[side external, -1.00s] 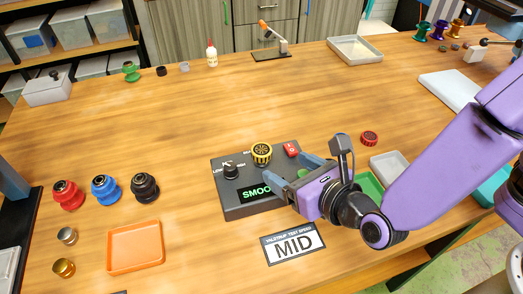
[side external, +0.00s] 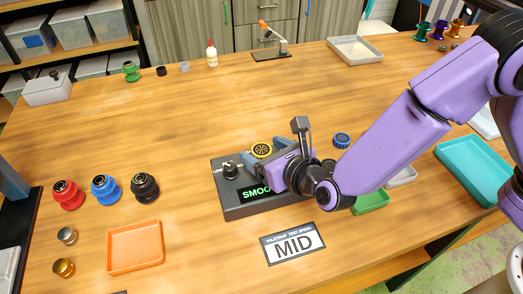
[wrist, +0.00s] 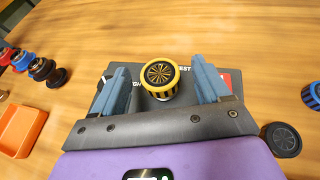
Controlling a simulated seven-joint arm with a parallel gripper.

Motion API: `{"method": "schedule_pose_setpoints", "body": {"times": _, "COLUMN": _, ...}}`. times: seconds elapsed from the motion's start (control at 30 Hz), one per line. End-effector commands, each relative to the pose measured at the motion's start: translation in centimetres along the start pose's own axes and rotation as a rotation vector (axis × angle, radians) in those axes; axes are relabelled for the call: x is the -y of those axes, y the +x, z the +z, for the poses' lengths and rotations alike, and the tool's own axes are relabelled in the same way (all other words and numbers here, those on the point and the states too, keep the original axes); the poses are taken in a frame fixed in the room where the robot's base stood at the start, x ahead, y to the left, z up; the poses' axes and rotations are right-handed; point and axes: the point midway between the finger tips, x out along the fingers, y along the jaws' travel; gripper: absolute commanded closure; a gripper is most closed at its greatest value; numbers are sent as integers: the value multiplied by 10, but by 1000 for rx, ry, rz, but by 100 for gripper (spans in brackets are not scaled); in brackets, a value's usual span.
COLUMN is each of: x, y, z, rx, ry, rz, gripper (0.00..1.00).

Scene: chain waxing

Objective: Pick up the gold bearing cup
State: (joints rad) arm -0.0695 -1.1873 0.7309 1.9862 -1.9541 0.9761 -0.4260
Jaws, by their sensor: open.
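The gold bearing cup (side external: 262,150), a yellow ribbed ring with a black spoked face, sits on the dark tester box (side external: 234,208). In the wrist view the cup (wrist: 160,74) is between the two blue fingers, with a gap on each side. My gripper (side external: 266,155) is open and low over the box; its fingers also show in the wrist view (wrist: 163,85). The gripper hides part of the box and the cup's lower side in the side view.
A blue cup (side external: 342,140) and green tray (side external: 371,203) are right of my gripper. Several hubs, an orange tray (side external: 135,246) and a small gold cup (side external: 64,267) are at left.

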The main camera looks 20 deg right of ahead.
Motion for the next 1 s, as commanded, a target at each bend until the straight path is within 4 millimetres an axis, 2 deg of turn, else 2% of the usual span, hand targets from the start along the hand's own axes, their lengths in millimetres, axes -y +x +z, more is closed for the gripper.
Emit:
{"method": "schedule_pose_setpoints", "body": {"times": 0.07, "x": 0, "y": 0, "z": 0, "rx": 0, "ry": 0, "rz": 0, "gripper": 28}}
{"method": "schedule_pose_setpoints", "body": {"times": 0.23, "x": 0, "y": 0, "z": 0, "rx": 0, "ry": 0, "rz": 0, "gripper": 83}}
{"method": "schedule_pose_setpoints", "body": {"times": 0.3, "x": 0, "y": 0, "z": 0, "rx": 0, "ry": 0, "rz": 0, "gripper": 90}}
{"method": "schedule_pose_setpoints", "body": {"times": 0.67, "x": 0, "y": -2, "z": 4, "rx": 1, "ry": 1, "rz": 0, "gripper": 90}}
{"method": "schedule_pose_setpoints", "body": {"times": 0.83, "x": 0, "y": -8, "z": 17, "rx": 2, "ry": 3, "rz": 0, "gripper": 90}}
{"method": "schedule_pose_setpoints", "body": {"times": 0.9, "x": 0, "y": -12, "z": 28, "rx": 4, "ry": 5, "rz": 0, "gripper": 90}}
{"method": "schedule_pose_setpoints", "body": {"times": 1.0, "x": 4, "y": -27, "z": 38, "rx": 3, "ry": 3, "rz": 2, "gripper": 90}}
